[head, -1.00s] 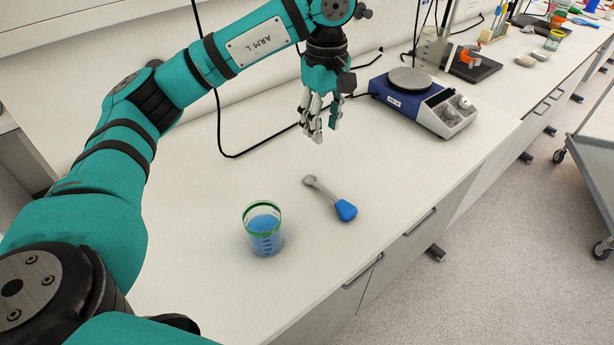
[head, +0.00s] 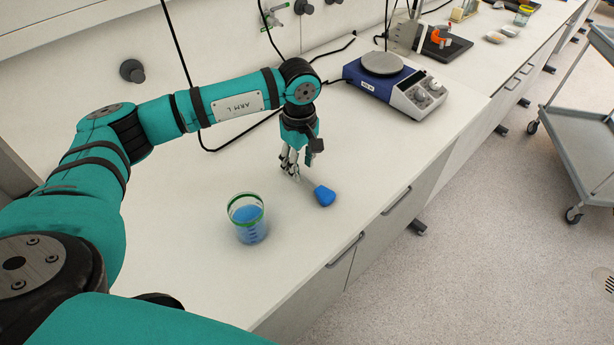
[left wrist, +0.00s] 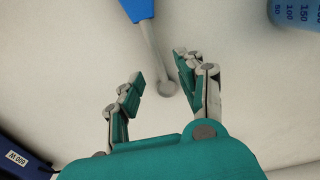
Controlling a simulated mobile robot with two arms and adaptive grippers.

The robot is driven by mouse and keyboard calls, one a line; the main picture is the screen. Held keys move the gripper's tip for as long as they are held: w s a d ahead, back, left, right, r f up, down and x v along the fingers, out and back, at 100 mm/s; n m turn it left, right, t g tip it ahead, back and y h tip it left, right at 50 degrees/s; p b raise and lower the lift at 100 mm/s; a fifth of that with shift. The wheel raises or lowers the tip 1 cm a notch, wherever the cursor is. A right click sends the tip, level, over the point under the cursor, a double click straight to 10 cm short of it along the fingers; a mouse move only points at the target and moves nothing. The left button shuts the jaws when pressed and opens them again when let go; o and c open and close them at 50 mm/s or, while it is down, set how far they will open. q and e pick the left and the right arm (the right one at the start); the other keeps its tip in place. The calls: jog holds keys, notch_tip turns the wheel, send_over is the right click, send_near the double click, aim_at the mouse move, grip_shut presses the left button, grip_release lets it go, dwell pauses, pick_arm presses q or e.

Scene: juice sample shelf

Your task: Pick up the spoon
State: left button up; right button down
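The spoon has a blue handle (head: 324,195) and a grey shaft and bowl. It lies on the white bench (head: 180,262). In the left wrist view the spoon (left wrist: 154,48) runs down between the fingers, its round bowl end near the fingertips and its blue handle at the top edge. My left gripper (head: 290,172) points down over the bowl end and hides it in the head view. In the left wrist view the gripper (left wrist: 158,72) is open, its fingers either side of the spoon and apart from it. My right gripper is out of view.
A beaker with a green rim and blue liquid (head: 248,222) stands left of the spoon and shows in the left wrist view (left wrist: 296,14). A blue hotplate stirrer (head: 385,82) stands further back. A cable (head: 185,75) hangs behind my arm. The bench's front edge is right of the spoon.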

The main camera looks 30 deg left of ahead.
pick_arm(q)
notch_tip(320, 180, down, 3)
jog(key=shift+a+f+p, duration=0.1)
jog(key=shift+p, duration=0.25)
jog(key=shift+c, duration=0.4)
grip_shut()
